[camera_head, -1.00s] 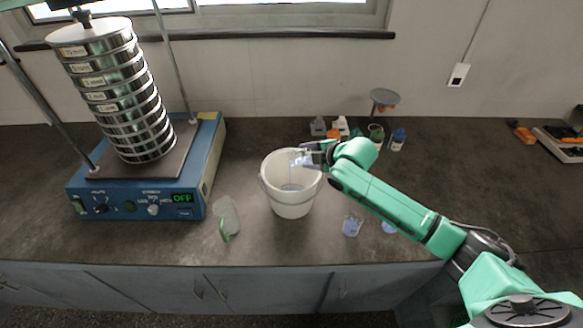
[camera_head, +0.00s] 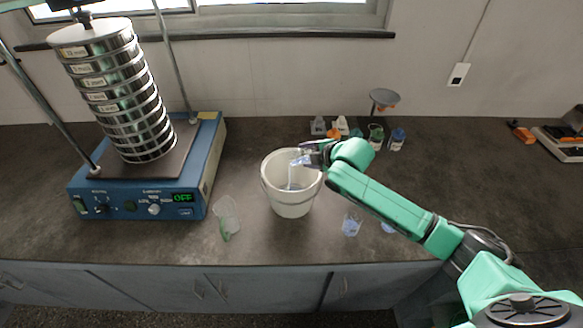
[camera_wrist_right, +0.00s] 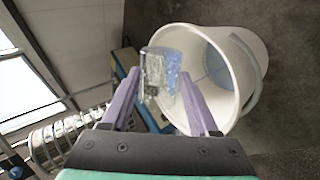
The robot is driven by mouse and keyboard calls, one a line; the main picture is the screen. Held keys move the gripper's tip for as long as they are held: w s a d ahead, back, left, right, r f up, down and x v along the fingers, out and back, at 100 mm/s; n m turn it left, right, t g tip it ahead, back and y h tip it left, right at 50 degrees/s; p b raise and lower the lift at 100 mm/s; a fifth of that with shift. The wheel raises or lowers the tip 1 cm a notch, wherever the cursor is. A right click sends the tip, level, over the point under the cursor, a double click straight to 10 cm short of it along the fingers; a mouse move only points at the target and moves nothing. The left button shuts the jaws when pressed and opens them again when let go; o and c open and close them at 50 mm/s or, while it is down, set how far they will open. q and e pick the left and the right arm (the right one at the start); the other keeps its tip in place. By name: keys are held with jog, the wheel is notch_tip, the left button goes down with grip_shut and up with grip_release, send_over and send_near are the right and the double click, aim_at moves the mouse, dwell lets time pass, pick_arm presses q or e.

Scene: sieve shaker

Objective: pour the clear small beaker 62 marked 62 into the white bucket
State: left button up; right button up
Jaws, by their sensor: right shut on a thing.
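The white bucket (camera_head: 291,200) stands on the bench in the middle of the head view. My right gripper (camera_head: 306,160) is over the bucket's right rim, shut on a clear small beaker (camera_wrist_right: 160,74). The beaker is tilted over the bucket's mouth, and a pale bluish stream runs down into the bucket in the head view. In the right wrist view the bucket (camera_wrist_right: 252,78) lies beside and beyond the beaker, and bluish contents show in both. The marking on the beaker cannot be read. My left gripper is not in view.
A sieve shaker (camera_head: 146,180) stands at the left. A clear vessel with a green handle (camera_head: 227,216) is left of the bucket. A small beaker with blue contents (camera_head: 351,225) is to its right, partly near my arm. Small bottles (camera_head: 397,139) stand behind.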

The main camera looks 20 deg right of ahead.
jog(key=shift+s+a+r+n+h+p, duration=0.1)
jog(key=shift+a+r+n+h+p, duration=0.2)
jog(key=shift+n+h+p, duration=0.1)
dwell(1.3)
